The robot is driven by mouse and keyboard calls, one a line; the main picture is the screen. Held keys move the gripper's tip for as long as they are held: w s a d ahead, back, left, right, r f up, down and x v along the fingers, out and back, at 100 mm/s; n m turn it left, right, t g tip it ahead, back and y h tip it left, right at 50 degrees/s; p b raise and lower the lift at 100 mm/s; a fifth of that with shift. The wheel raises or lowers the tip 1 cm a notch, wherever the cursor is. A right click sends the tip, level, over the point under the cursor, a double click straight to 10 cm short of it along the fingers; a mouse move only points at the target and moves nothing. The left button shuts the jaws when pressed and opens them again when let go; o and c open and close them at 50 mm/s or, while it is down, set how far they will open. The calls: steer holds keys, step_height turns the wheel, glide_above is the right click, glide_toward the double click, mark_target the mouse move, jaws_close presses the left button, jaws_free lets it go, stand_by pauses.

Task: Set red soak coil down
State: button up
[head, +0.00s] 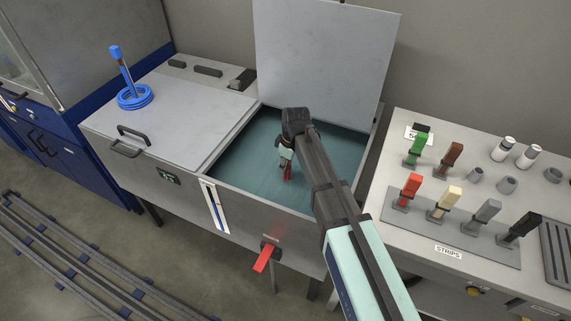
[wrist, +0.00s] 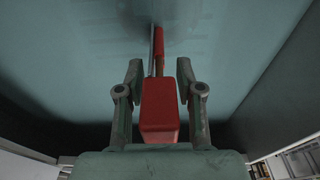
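The red soak coil (head: 287,173) is seen only in part, hanging below my gripper (head: 284,152) inside the open bath (head: 330,185). In the wrist view its red block-shaped handle (wrist: 160,112) lies between the two fingers of my gripper (wrist: 160,80). The fingers appear to press on both sides of the handle. A thin red and grey stem (wrist: 158,50) runs from the handle toward the teal bath surface. I cannot make out a coil ring, or whether the lower end touches the bath floor.
The raised lid (head: 325,60) stands behind the bath; a closed lid (head: 170,110) at left carries a blue coil (head: 134,97). The bath walls surround my gripper. At right a bench holds a strip rack (head: 452,236) with several coloured handles. A red lever (head: 264,257) sticks out in front.

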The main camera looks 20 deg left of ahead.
steer(key=shift+r, duration=0.1)
steer(key=r, duration=0.4)
steer(key=d+r+b, duration=0.1)
steer(key=r, duration=0.7)
steer(key=shift+s+d+b, duration=0.1)
steer(key=shift+d+b, duration=0.3)
